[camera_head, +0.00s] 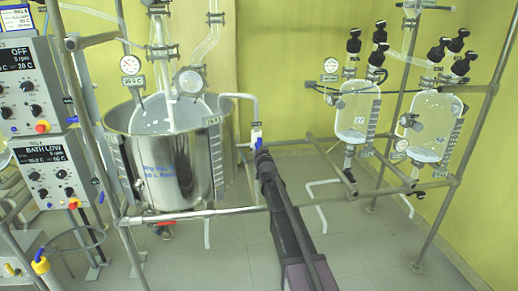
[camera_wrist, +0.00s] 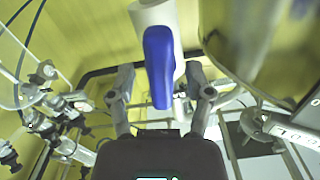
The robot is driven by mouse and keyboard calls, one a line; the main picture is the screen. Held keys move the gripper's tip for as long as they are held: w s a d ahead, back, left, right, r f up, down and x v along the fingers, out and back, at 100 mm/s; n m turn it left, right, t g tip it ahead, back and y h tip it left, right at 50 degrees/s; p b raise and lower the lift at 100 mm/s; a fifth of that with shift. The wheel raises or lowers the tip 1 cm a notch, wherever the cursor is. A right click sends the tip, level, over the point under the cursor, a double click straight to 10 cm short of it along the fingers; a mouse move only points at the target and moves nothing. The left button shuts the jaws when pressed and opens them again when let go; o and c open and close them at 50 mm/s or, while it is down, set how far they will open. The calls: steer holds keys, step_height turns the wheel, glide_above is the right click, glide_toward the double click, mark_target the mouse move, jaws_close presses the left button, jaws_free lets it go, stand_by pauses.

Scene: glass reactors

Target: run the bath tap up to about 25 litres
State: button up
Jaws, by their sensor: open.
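The bath is a shiny steel pot (camera_head: 180,172) at left in the head view, with a glass vessel inside and blue writing on its front. Graduated strips run down its sides, one at the right (camera_head: 217,172); I cannot read a level. A white tap pipe (camera_head: 243,97) bends down at its right and carries a blue tap lever (camera_head: 258,143). In the wrist view the blue lever (camera_wrist: 159,65) hangs from the white pipe (camera_wrist: 152,13), between the spread fingers of my gripper (camera_wrist: 161,83). My gripper is open around the lever; contact is unclear.
A control box (camera_head: 45,165) at left reads BATH LOW; another above it (camera_head: 22,85) reads OFF. Metal frame rails (camera_head: 200,214) pass in front of the bath. Two smaller glass reactors (camera_head: 357,112) (camera_head: 432,125) stand at right.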

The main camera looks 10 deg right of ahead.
steer(key=s, duration=1.2)
steer(key=shift+w, duration=0.1)
stand_by(6.7)
